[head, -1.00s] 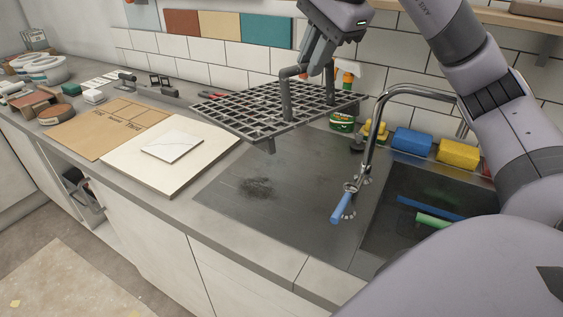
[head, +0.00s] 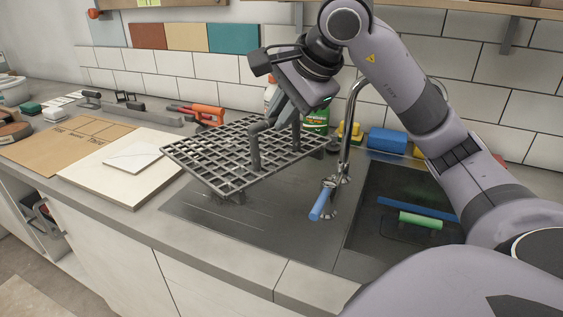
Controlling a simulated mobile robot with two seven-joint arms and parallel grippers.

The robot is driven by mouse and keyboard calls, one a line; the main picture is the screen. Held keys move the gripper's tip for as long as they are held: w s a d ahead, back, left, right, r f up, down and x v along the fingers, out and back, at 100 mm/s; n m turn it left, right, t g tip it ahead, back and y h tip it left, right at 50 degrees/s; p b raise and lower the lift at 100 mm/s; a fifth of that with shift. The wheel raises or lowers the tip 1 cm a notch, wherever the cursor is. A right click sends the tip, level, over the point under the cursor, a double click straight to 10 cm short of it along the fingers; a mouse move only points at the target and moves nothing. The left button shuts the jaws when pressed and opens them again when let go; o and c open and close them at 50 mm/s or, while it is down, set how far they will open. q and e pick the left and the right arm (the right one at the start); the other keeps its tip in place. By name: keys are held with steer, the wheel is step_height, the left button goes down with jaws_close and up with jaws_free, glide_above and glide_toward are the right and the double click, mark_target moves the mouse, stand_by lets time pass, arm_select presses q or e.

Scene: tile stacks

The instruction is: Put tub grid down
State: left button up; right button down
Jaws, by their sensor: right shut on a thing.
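The tub grid (head: 213,163) is a dark grey lattice with short feet. It is tilted, its near left corner low over the dark drainboard (head: 225,215) left of the sink. I cannot tell whether its feet touch the surface. My right gripper (head: 275,150) is shut on the grid near its right part, with the fingers pointing down. The grid and gripper hide part of the drainboard and the items behind. My left gripper is not in view.
The sink (head: 385,238) holds a green roll (head: 420,220). A pale board with a white tile (head: 143,157) lies to the left. Orange-handled tools (head: 208,114) and a green tub (head: 316,120) are behind.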

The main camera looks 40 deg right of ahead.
mark_target(279, 159)
steer(key=shift+f+b, duration=0.95)
steer(key=shift+f, duration=3.3)
steer(key=c, duration=1.1)
jaws_free()
steer(key=p+v, duration=0.1)
steer(key=v, duration=1.1)
steer(key=shift+p, duration=0.4)
